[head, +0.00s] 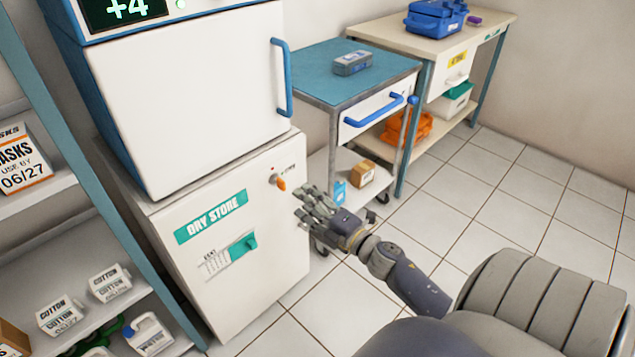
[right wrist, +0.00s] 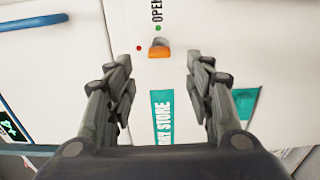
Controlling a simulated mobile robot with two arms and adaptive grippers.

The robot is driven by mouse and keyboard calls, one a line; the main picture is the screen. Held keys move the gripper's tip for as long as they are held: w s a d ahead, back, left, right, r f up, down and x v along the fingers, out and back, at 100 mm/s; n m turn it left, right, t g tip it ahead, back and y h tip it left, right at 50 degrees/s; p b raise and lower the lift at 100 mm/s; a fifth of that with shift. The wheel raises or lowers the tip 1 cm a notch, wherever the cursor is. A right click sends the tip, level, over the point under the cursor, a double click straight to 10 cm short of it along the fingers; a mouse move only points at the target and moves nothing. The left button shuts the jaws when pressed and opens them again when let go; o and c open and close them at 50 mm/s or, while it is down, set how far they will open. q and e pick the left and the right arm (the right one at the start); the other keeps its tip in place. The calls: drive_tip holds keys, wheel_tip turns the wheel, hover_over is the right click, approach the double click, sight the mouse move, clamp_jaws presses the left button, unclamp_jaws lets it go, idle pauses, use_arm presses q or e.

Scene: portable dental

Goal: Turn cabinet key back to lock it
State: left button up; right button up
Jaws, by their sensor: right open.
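The orange key (head: 281,184) sits in the lock at the door's upper right; the key also shows in the right wrist view (right wrist: 160,52), beside a red dot, a green dot and the word "OPEN". My right gripper (head: 312,203) is open and empty, just right of the key and apart from it. In the right wrist view its fingers (right wrist: 160,72) stand either side, with the key beyond their tips. My left gripper is not in view.
A white unit with a blue handle (head: 282,78) stands on the cabinet. A blue-topped trolley (head: 320,72) is close behind, to the right. Shelves (head: 60,235) with cotton boxes stand at the left. The tiled floor (head: 460,200) at the right is clear.

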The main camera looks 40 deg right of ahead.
drive_tip(key=shift+s+d, duration=0.15)
drive_tip(key=shift+s, duration=1.65)
